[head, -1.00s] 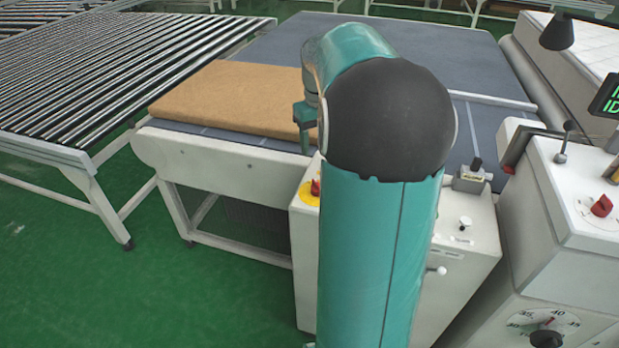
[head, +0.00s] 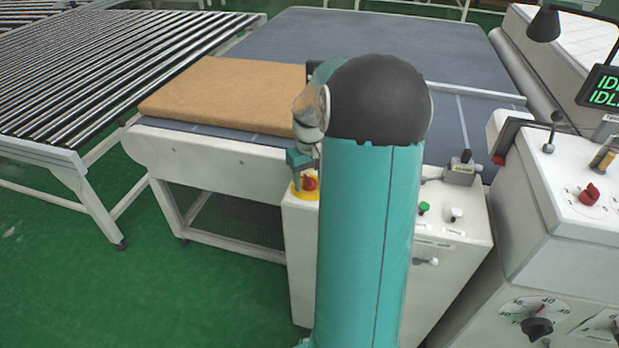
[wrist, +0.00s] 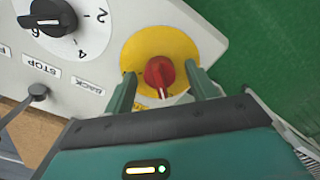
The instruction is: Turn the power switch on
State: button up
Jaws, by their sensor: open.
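The red rotary switch (wrist: 160,74) sits on a round yellow plate (wrist: 178,40) at a corner of the white control box. In the head view the red switch (head: 310,183) is at the box's left end, with the yellow plate partly visible around it. My gripper (wrist: 158,80) is open in the wrist view, with one finger on each side of the red switch. I cannot tell whether the fingers touch it. In the head view my arm hides most of the gripper and part of the box top.
A black dial (wrist: 50,16) and a dark lever (wrist: 37,92) are beside the switch. The control box (head: 460,240) also bears a green button (head: 423,208). A brown mattress slab (head: 222,92) lies behind on the table. Green floor is free at the left.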

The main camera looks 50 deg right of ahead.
jog(key=c, duration=1)
jog(key=shift+m, duration=0.3)
jog(key=m, duration=0.3)
jog(key=shift+w+m, duration=0.1)
jog(key=shift+m, duration=0.2)
jog(key=m, duration=0.4)
jog(key=shift+m, duration=0.3)
jog(key=m, duration=0.4)
jog(key=shift+m, duration=2.5)
